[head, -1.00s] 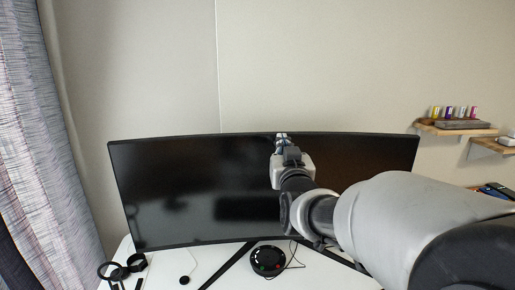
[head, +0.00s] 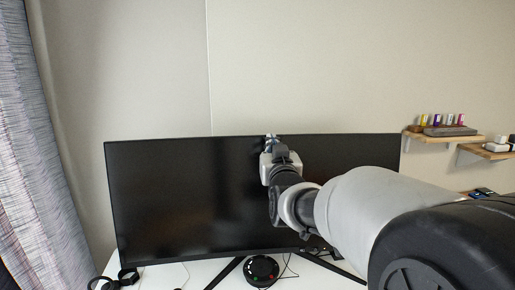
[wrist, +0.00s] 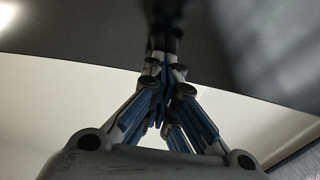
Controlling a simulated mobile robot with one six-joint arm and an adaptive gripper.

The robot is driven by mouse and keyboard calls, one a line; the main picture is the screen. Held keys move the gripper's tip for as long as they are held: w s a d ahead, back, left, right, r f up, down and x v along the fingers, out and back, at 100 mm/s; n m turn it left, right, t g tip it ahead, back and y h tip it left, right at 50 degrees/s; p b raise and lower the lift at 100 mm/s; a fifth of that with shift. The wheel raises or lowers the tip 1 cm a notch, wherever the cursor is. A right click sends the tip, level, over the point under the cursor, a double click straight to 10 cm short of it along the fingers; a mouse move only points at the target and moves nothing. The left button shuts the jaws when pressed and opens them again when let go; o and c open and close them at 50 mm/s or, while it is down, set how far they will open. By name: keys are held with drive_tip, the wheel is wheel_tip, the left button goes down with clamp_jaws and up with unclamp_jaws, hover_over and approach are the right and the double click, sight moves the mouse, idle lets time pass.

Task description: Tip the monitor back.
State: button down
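The monitor (head: 180,200) is a wide black screen on dark splayed stand legs (head: 224,272), on a white desk. My gripper (head: 270,138) is at the middle of its top edge, in front of the screen. In the wrist view the two fingers (wrist: 160,65) come together to a shut tip at the dark screen face (wrist: 80,30). A blurred dark shape beyond the tip looks like the gripper's reflection. The fingertips look touching or very close to the screen; exact contact is unclear. My arm hides part of the screen's right side.
A round black device (head: 262,269) with a cable lies on the desk below the screen. Black headphones (head: 128,276) lie at the front left. Wall shelves (head: 440,136) hold small items at right. A curtain (head: 35,150) hangs at left. The wall above is clear.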

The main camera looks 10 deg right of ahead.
drive_tip(key=s+f+b, duration=0.1)
drive_tip(key=b, duration=0.1)
drive_tip(key=s+f+b, duration=0.1)
drive_tip(key=s+b, duration=0.1)
drive_tip(key=shift+a, duration=0.1)
idle(0.6)
